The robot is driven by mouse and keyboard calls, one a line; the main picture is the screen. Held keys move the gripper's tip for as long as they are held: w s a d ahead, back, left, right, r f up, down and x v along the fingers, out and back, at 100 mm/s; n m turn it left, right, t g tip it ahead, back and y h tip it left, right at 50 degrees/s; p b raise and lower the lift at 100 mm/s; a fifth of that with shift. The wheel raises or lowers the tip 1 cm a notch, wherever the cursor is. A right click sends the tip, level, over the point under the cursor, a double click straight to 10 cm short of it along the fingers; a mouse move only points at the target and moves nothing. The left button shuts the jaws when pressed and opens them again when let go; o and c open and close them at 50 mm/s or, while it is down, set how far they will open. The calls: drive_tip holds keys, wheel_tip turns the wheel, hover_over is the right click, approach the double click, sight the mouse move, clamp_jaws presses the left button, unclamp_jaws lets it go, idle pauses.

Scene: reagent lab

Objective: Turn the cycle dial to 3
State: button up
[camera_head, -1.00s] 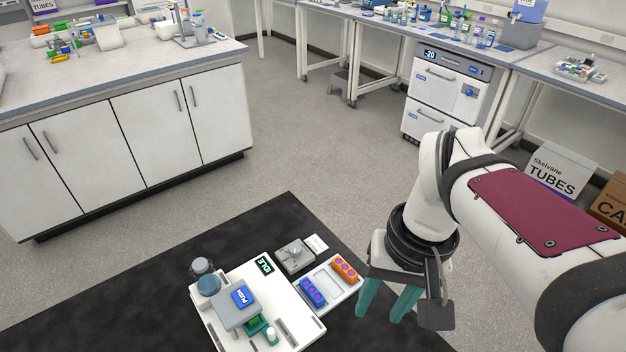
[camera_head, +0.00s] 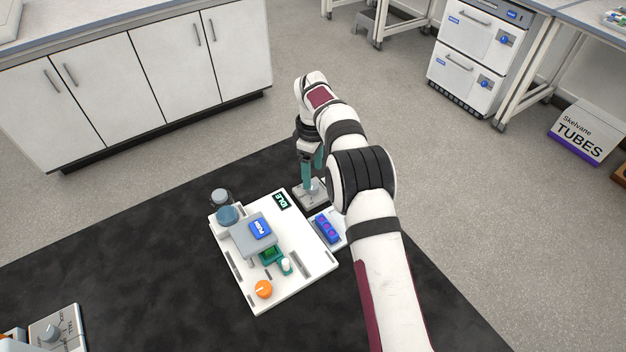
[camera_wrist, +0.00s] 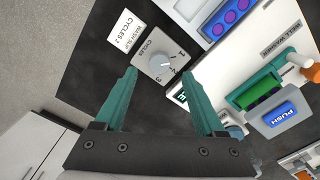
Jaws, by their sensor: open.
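The cycle dial (camera_wrist: 157,65) is a round grey knob on a small grey box marked CYCLES, with numerals at its right side. Its pointer mark is turned toward the numerals, but I cannot tell which one it meets. In the head view the dial box (camera_head: 304,198) is partly hidden under my gripper (camera_head: 313,172). My gripper also shows in the wrist view (camera_wrist: 158,76), with its two green fingers spread on either side of the dial, apart from it. I cannot tell the height of the fingertips above it.
A white slip (camera_wrist: 124,30) reading CYCLES 2 lies beside the box. The white washer board (camera_head: 296,268) stands close by with an IDLE display (camera_head: 282,200), a blue PUSH button (camera_head: 260,228) and an orange knob (camera_head: 263,289). A blue rack (camera_head: 327,230) is beside the dial box.

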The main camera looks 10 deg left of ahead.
sight(313, 185)
wheel_tip(313, 185, down, 5)
drive_tip(key=shift+r, duration=0.1)
clamp_jaws()
idle(0.4)
